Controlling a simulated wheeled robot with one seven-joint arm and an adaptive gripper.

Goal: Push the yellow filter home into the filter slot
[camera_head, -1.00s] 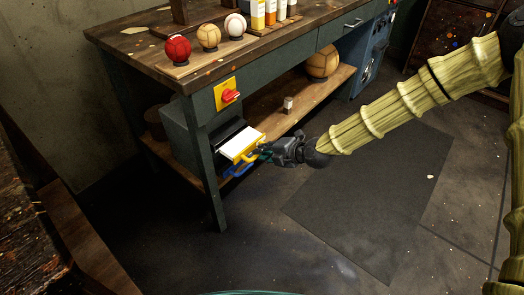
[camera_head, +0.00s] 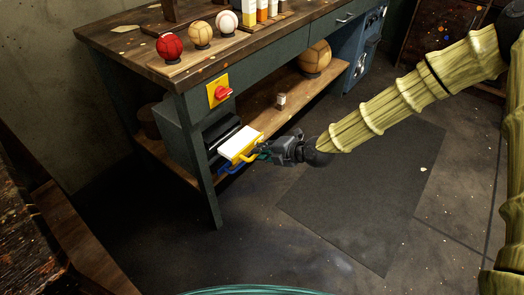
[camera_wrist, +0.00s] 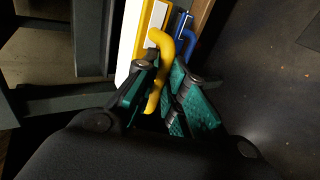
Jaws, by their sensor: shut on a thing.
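The yellow filter (camera_head: 240,145) has a yellow frame and handle and a white top. It sticks out at the front of the grey-green box (camera_head: 178,128) under the bench, by a dark opening (camera_head: 218,131). I cannot tell how much of it, if any, is inside that opening. My gripper (camera_head: 264,152) is shut on its yellow handle. In the wrist view the green fingers (camera_wrist: 165,98) close around the curved yellow handle (camera_wrist: 163,48), and the white and yellow body (camera_wrist: 140,35) lies beyond. A blue handle (camera_head: 231,168) shows just below the filter.
The bench leg (camera_head: 196,160) stands close to the left of the filter. A yellow plate with a red switch (camera_head: 219,92) is above. A lower shelf (camera_head: 300,95) carries a large ball (camera_head: 314,57) and a small jar (camera_head: 281,100). Floor at right is clear.

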